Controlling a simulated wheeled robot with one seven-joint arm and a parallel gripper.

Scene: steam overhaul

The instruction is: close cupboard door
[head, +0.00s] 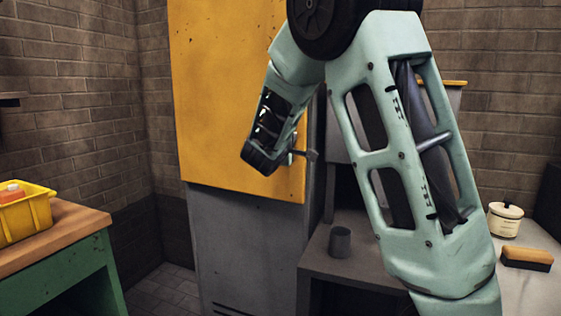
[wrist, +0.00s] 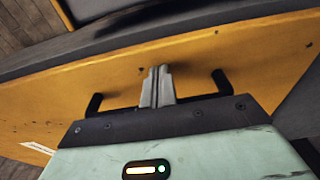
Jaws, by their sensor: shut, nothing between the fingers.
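The yellow cupboard door (head: 225,95) covers the upper part of a tall grey cupboard (head: 240,245) in the head view. How far it stands ajar, I cannot tell. In the wrist view the yellow door panel (wrist: 245,58) fills the middle, with a black bar handle (wrist: 221,82) whose middle is hidden behind my gripper. My gripper (wrist: 158,75) is shut and empty, its fingertips pointing at the yellow panel between the handle's two ends. Contact cannot be told. In the head view my gripper (head: 289,157) is near the door's right edge, partly hidden.
A grey bench with a dark cup (head: 340,242) stands right of the cupboard. A white jar (head: 505,219) and a brush (head: 526,258) lie further right. At left, a green workbench (head: 65,275) carries a yellow bin (head: 25,215). Some floor shows between the workbench and cupboard.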

